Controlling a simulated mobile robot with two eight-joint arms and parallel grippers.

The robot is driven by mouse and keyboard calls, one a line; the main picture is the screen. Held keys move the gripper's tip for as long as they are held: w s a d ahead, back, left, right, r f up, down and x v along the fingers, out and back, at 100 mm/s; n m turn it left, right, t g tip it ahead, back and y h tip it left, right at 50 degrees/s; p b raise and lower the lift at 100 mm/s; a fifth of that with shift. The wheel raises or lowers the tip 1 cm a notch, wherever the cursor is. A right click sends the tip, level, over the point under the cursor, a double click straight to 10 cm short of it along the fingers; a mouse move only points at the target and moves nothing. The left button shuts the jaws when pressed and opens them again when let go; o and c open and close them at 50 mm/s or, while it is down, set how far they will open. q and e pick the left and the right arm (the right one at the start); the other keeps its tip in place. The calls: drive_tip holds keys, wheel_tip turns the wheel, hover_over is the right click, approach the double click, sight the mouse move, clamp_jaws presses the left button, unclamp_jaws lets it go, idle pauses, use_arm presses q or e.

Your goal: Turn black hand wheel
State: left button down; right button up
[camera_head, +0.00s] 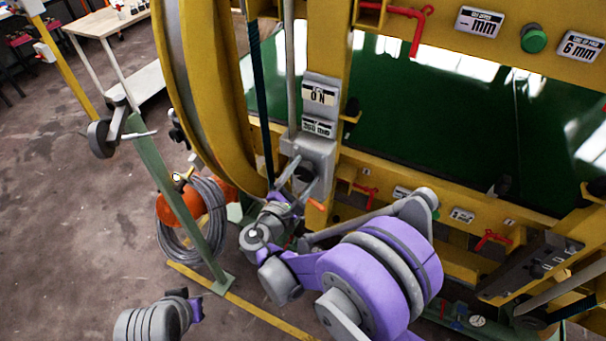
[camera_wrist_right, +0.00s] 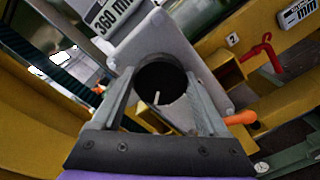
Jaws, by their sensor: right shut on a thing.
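The black hand wheel (camera_wrist_right: 160,84) is a dark round piece on the face of a grey box (camera_wrist_right: 150,40) in the right wrist view. It has a small white mark low on it. My right gripper (camera_wrist_right: 168,93) has a finger on each side of the wheel and is shut on it. In the head view my right gripper (camera_head: 299,178) reaches up to the grey box, and the wheel (camera_head: 306,168) is partly hidden by the fingers. My left gripper is not in view; only part of my left arm shows at the bottom left.
An orange handle (camera_head: 317,204) sticks out just beside my right gripper. The yellow ring (camera_head: 205,95) and a dark belt stand close left of the box. Red crank handles (camera_head: 491,239) sit on the yellow frame. A green post (camera_head: 170,200) with a grey wheel stands left, beside coiled hose.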

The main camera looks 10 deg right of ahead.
drive_tip(key=m+b, duration=0.1)
drive_tip(key=m, duration=0.4)
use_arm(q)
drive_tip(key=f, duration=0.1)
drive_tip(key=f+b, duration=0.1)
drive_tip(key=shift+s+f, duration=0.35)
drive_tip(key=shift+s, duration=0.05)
use_arm(e)
drive_tip(key=m, duration=0.5)
drive_tip(key=o, duration=1.3)
drive_tip(key=shift+c, duration=0.2)
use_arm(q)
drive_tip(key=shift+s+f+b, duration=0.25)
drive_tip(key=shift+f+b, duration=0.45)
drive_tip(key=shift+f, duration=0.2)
use_arm(e)
drive_tip(key=v, duration=1.1)
drive_tip(key=shift+d, duration=0.1)
